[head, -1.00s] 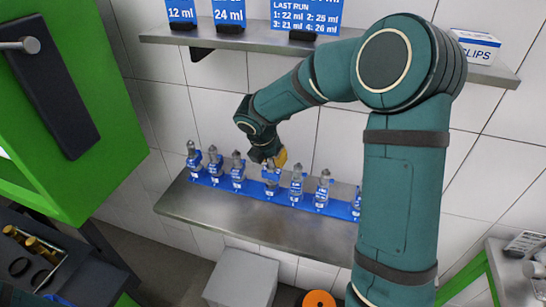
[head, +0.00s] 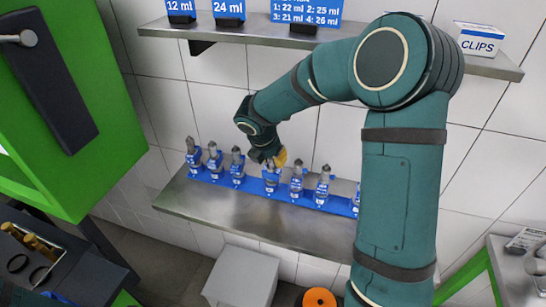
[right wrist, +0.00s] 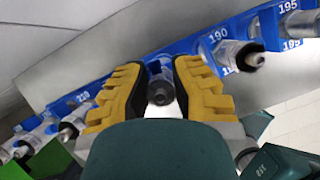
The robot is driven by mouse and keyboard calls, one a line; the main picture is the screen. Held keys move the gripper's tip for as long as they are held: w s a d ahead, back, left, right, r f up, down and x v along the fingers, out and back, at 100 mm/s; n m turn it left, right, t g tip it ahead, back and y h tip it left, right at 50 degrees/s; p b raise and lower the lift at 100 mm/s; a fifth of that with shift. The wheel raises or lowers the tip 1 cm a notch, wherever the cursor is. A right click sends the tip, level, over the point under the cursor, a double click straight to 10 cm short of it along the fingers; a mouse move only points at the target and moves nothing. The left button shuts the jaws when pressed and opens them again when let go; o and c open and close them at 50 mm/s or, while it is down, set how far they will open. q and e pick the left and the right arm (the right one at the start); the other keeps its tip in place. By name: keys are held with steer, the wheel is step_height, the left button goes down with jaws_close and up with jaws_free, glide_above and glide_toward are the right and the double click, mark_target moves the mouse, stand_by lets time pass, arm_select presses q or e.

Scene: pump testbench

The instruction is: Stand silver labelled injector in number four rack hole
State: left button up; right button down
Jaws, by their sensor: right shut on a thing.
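The blue rack (head: 254,187) runs along a steel shelf, with several silver, blue-labelled injectors standing in it. My right gripper (head: 272,162) is over the middle of the row, shut on the top of an upright injector (head: 271,181). That injector is in line with the others; I cannot tell whether its base is fully in its hole. In the right wrist view the yellow fingers (right wrist: 160,82) sit on both sides of the injector tip (right wrist: 160,91), with the rack (right wrist: 185,46) behind. Hole numbers are not readable in the head view. My left gripper is not in view.
Neighbouring injectors stand close on the left (head: 237,167) and right (head: 297,180). The steel shelf (head: 230,215) is bare in front of the rack. An upper shelf (head: 350,50) holds volume signs and a CLIPS box (head: 480,40). A green cabinet (head: 85,140) stands at left.

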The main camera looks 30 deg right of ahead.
steer(key=c, duration=0.9)
jaws_free()
steer(key=shift+r, duration=0.1)
steer(key=v, duration=1.2)
steer(key=shift+a, duration=0.1)
